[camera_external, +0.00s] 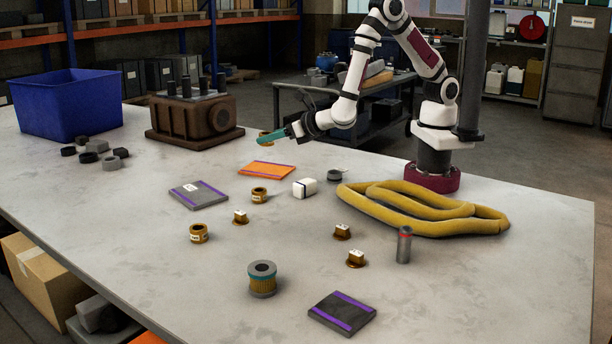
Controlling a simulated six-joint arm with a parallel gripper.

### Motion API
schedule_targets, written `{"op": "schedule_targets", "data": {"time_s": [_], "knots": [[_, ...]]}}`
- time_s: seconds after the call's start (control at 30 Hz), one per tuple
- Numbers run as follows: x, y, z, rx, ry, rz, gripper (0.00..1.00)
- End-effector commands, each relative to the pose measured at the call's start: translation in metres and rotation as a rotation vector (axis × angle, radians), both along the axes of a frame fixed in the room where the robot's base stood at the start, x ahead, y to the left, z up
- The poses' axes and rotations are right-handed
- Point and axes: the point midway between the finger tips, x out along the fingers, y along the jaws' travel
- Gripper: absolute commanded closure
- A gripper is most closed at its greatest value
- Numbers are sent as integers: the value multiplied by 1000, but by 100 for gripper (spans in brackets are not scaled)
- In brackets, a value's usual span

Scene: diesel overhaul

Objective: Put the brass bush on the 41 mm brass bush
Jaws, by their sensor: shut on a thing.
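My gripper (270,138), with teal fingers, is shut on a brass bush (265,133) above the back of the table, right of the brown housing. The fingers hide part of this bush. A brass bush with a pale label (259,194) stands on the table in front of the orange packet. Another labelled brass bush (198,233) stands further forward on the left. Smaller brass pieces with pale tags stand at centre (240,218) and on the right (342,232) (355,259). The labels are too small to read, so I cannot tell which is the 41 mm bush.
A blue bin (70,105) and brown housing (193,119) stand at the back left. A yellow hose (420,207) lies near my base. Grey packet (198,194), orange packet (267,169), white box (304,187), filter (262,279), grey cylinder (404,245) and dark packet (342,313) are spread about.

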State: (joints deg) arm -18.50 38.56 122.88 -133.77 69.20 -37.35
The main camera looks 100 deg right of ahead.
Motion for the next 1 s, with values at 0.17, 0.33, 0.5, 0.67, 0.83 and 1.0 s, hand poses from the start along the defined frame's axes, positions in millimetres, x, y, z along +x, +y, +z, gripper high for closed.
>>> {"op": "schedule_targets", "data": {"time_s": [0.17,0.33,0.5,0.67,0.83,1.0], "knots": [[-20,-42,5,6,4,-53,100],[-5,-12,-18,7,5,-53,100],[19,34,-49,8,4,-55,100],[30,55,-64,7,4,-57,100],[31,57,-97,6,7,-57,100],[31,57,-105,8,3,-58,100]]}}
